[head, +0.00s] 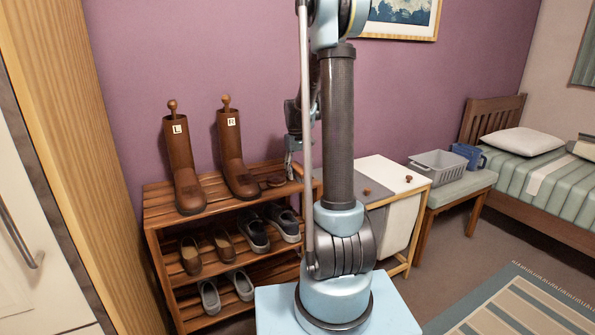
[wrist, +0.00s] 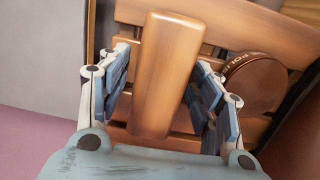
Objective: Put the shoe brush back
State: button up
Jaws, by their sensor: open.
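The shoe brush, seen as a long wooden block (wrist: 168,75), lies between the two fingers of my gripper (wrist: 164,75) in the wrist view. My gripper is open, with a visible gap between the brush and each finger. Slats of the shoe rack show beneath the brush. In the head view my gripper (head: 292,145) is above the right end of the rack's top shelf (head: 160,213), partly hidden behind my own arm. I cannot make out the brush clearly in that view.
A round brown polish tin (wrist: 254,84) sits close beside the right finger. Two tall brown boots (head: 181,165) (head: 232,155) stand upright on the rack, with shoes (head: 252,230) on the shelves below.

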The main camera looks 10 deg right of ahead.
aim_at(297, 166)
notch_tip(297, 166, up, 12)
jog(key=s, duration=1.1)
jog(key=s+f+m+t, duration=0.1)
jog(key=s+f, duration=0.5)
jog(key=s, duration=0.6)
jog(key=s+f+m+t, duration=0.1)
jog(key=s+f+m, duration=0.1)
jog(key=s+f, duration=0.5)
jog(key=s, duration=0.4)
jog(key=shift+s+a+t, duration=0.15)
jog(key=shift+s+t, duration=0.25)
jog(key=shift+r, duration=0.1)
